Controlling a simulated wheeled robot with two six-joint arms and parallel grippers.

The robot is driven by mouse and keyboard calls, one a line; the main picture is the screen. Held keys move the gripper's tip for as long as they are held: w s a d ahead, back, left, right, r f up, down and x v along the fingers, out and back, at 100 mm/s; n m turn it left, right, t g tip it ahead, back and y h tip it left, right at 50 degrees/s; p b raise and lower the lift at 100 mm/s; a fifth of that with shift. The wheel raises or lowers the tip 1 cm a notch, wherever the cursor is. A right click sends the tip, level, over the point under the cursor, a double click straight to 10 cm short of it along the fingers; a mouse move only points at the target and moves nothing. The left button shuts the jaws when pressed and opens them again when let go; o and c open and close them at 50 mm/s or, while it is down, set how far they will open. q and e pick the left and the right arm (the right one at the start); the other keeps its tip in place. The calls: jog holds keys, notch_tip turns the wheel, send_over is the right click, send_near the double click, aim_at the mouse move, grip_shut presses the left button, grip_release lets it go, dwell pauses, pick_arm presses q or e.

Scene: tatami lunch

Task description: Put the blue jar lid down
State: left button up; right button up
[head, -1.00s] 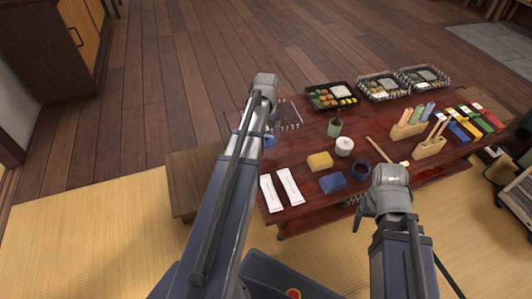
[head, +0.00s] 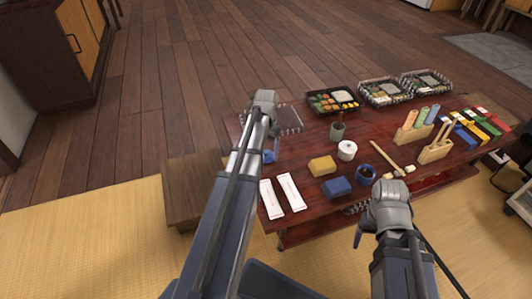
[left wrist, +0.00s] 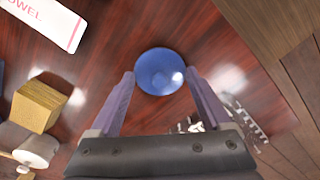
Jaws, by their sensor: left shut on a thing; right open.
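The blue jar lid (left wrist: 159,71) is a round blue disc between the two fingers of my left gripper (left wrist: 162,80) in the left wrist view. The gripper is shut on it, over the dark red table. In the head view the lid (head: 268,156) shows just beside my left arm, near the table's left end; the fingers are mostly hidden there. I cannot tell whether the lid touches the table. My right gripper (head: 360,236) is open, low at the table's front edge. A dark blue open jar (head: 366,175) stands on the table near the front.
Two white towel packets (head: 281,195) lie at the front left. A yellow block (head: 322,166), a blue block (head: 337,187) and a white roll (head: 347,150) stand to the right. A clear tray (head: 287,119) lies behind my left gripper. Bare table shows around the lid.

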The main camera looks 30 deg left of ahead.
aim_at(266, 152)
pick_arm(q)
jog(key=shift+f, duration=0.15)
jog(key=o, duration=1.1)
jog(key=shift+o, duration=0.2)
jog(key=shift+r, duration=0.2)
notch_tip(266, 152, up, 12)
jog(key=p, duration=1.2)
jog(key=shift+f, duration=0.15)
notch_tip(266, 152, down, 12)
jog(key=b, duration=1.2)
